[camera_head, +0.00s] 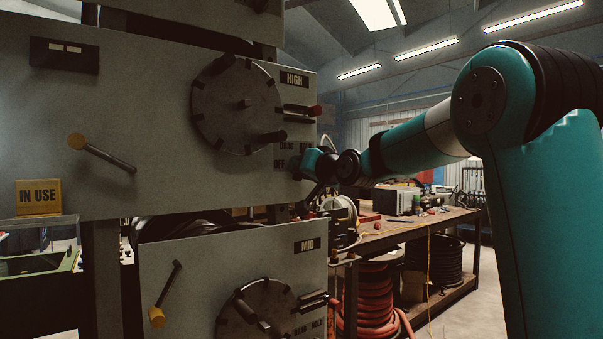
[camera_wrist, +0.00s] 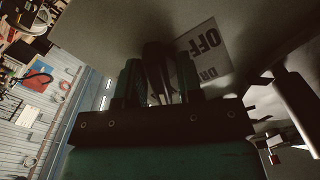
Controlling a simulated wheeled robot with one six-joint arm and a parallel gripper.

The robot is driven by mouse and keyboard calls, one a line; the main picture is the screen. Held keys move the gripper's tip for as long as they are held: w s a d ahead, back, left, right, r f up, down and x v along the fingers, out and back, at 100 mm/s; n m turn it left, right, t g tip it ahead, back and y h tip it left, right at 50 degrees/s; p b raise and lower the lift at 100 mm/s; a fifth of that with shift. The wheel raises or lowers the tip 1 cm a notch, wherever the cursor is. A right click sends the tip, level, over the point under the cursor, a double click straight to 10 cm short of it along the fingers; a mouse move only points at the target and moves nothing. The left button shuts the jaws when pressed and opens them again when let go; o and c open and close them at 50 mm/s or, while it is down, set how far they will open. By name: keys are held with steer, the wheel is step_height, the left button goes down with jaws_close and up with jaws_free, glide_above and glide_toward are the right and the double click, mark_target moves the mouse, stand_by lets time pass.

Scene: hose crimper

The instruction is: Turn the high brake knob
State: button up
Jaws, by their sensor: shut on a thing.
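The high panel (camera_head: 140,130) is a grey upright plate with a "HIGH" label (camera_head: 293,80), a large dark disc (camera_head: 225,105) and a red-tipped handle (camera_head: 315,110). My gripper (camera_head: 303,167) is at the panel's lower right, beside the brake label (camera_head: 280,162) marked "OFF". In the wrist view my gripper (camera_wrist: 158,82) is shut on a dark knob, the high brake knob (camera_wrist: 155,62), between its two fingers. The brake label (camera_wrist: 207,55) shows right next to it, partly covered. In the head view the gripper hides the knob, and its exact turn is too dark to tell.
Below is the mid panel (camera_head: 200,265) with its own disc (camera_head: 265,300) and a yellow-ended lever (camera_head: 157,316). A yellow "IN USE" sign (camera_head: 38,197) is at left. A workbench (camera_head: 400,233) with tools stands behind, with red hose coils (camera_head: 370,300) nearby.

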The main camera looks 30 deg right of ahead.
steer(key=shift+m, duration=0.5)
steer(key=o, duration=0.6)
steer(key=shift+s, duration=0.1)
steer(key=s+b, duration=0.6)
steer(key=s, duration=1.1)
steer(key=shift+s+d+b, duration=0.15)
steer(key=shift+d+b, duration=0.15)
